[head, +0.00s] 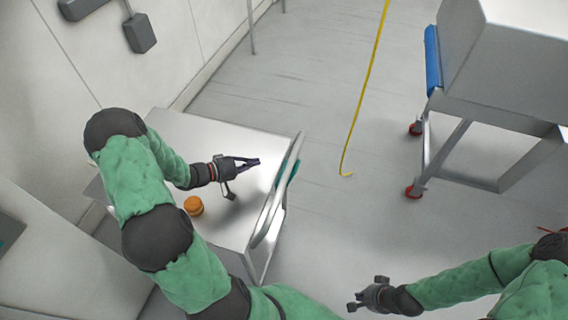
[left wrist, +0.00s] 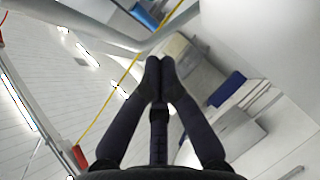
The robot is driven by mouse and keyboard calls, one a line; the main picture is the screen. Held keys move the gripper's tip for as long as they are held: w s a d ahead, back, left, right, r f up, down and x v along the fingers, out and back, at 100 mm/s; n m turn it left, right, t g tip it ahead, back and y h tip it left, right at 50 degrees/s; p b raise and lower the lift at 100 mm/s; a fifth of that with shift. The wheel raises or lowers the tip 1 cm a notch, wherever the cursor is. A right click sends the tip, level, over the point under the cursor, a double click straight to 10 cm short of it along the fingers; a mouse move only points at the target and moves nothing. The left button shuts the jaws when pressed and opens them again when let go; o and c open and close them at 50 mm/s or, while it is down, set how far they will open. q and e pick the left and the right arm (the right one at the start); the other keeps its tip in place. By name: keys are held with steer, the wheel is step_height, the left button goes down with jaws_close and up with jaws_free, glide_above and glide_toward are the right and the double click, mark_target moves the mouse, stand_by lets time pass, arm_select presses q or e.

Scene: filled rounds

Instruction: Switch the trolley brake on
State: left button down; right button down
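A pale trolley-like frame with a white box top, a blue bar (head: 433,60) and red-marked wheels (head: 415,190) stands at the right in the head view. A low shiny metal unit (head: 185,128) with an upright rail (head: 272,200) on its right side stands at the left. I cannot tell which is the task's trolley, and no brake lever is clearly seen. My left gripper (head: 256,162) is above the metal unit, left of the rail. In the left wrist view its fingertips (left wrist: 160,66) meet with nothing between them. My right gripper (head: 356,304) is low over the floor; its fingers are unclear.
A small orange-brown round thing (head: 194,206) sits on the metal unit beneath my left arm. A yellow line (head: 366,85) runs across the floor. Grey boxes (head: 140,33) hang on the wall. Floor between the two units is clear.

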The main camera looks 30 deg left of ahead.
arm_select(q)
steer(key=b+x, duration=0.2)
steer(key=x, duration=0.8)
steer(key=shift+f, duration=0.2)
steer(key=shift+w+d+f+b, duration=0.1)
steer(key=shift+d+f+b, duration=0.15)
steer(key=shift+d, duration=0.3)
steer(key=shift+w+d+f+b, duration=0.1)
steer(key=shift+d+f+b, duration=0.2)
steer(key=shift+d, duration=0.2)
steer(key=shift+w+d+f, duration=0.15)
steer(key=shift+d+f, duration=0.15)
steer(key=shift+d, duration=0.4)
